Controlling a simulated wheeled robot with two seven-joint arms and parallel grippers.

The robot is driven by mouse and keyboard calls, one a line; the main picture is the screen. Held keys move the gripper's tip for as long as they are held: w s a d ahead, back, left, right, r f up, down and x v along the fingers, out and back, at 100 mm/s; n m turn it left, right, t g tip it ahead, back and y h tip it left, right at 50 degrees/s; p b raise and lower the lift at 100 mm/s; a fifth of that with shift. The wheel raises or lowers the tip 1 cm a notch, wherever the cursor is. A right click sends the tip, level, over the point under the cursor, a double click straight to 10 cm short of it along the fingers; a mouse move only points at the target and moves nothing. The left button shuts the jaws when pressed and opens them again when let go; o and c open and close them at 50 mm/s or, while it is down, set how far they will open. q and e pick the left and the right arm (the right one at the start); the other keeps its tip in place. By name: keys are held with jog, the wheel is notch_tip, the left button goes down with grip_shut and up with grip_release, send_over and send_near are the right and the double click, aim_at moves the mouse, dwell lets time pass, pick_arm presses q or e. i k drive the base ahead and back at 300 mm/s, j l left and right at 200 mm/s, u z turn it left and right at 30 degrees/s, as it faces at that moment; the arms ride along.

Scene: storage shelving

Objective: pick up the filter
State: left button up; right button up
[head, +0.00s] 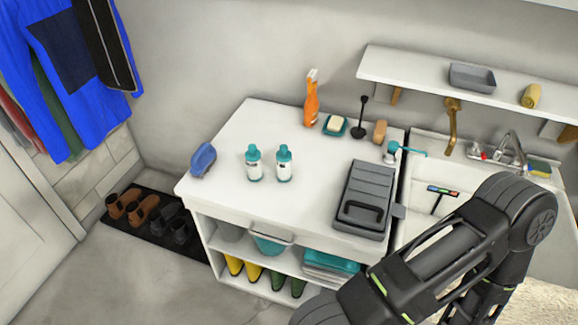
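No thing in the head view is plainly a filter. A dark grey ribbed box (367,190) with a loop handle at its front end lies flat on the right part of the white cabinet top (225,165); I cannot tell whether it is the filter. My black arm fills the lower right and covers part of the sink area. Neither of my grippers shows.
Two white bottles with teal caps (254,163) (284,163), a blue brush-like item (203,159), an orange spray bottle (311,98) and a soap dish (335,126) stand on the cabinet. A wall shelf (420,72) holds a grey tray (472,77). A sink is at right.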

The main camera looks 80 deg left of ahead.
aim_at(284, 157)
jog(key=u, duration=3.1)
jog(key=i+l, duration=0.5)
jog(key=z, duration=1.55)
jog(key=k+j+z, duration=0.1)
jog(key=k+j, duration=0.5)
jog(key=i, duration=0.3)
